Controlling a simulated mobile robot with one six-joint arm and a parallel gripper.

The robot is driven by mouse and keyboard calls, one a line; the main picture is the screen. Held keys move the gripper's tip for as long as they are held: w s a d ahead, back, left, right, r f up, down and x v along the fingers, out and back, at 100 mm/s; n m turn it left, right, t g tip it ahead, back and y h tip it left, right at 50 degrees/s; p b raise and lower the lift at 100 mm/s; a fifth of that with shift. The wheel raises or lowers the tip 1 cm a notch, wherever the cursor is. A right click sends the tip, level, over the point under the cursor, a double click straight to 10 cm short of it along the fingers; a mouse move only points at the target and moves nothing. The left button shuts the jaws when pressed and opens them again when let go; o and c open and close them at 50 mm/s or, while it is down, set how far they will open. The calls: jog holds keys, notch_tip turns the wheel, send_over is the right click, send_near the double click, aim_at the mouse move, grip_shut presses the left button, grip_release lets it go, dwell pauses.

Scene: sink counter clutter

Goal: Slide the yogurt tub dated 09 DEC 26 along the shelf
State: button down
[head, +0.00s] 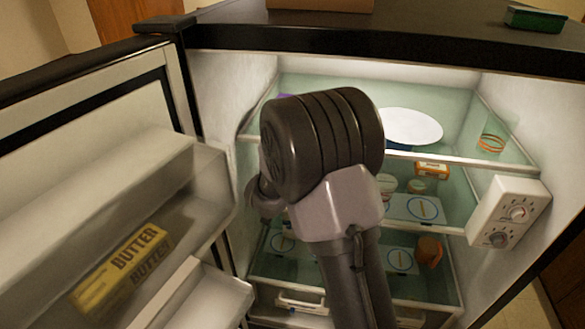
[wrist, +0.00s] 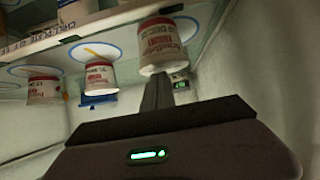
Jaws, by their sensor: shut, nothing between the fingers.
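Several white yogurt tubs with red print show in the wrist view: a near one (wrist: 162,46), a middle one (wrist: 100,77) and a left one (wrist: 43,89). Their dates are too small to read, so I cannot tell which is dated 09 DEC 26. My gripper (wrist: 158,88) is shut and empty, its fingers pointing at the near tub's lower end; I cannot tell whether they touch. In the head view my arm hides the gripper and much of the fridge's left interior. The glass shelf (head: 455,226) carries a card with a blue circle.
The open fridge door (head: 160,85) stands at left with a butter pack (head: 122,268). A white plate (head: 412,126) is on the top shelf, an orange mug (head: 430,250) lower down. A control box (head: 508,212) juts from the right wall. Blue clutter (wrist: 98,100) sits near the middle tub.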

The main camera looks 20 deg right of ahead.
jog(key=shift+s+f, duration=0.2)
jog(key=shift+f, duration=0.3)
jog(key=shift+r+p, duration=0.45)
jog(key=shift+p, duration=0.1)
jog(key=shift+w+r+p, duration=0.25)
jog(key=shift+r+p, duration=0.1)
jog(key=shift+p, duration=0.05)
jog(key=shift+w+f, duration=0.1)
jog(key=shift+f, duration=0.05)
jog(key=v, duration=0.7)
jog(key=shift+s, duration=0.3)
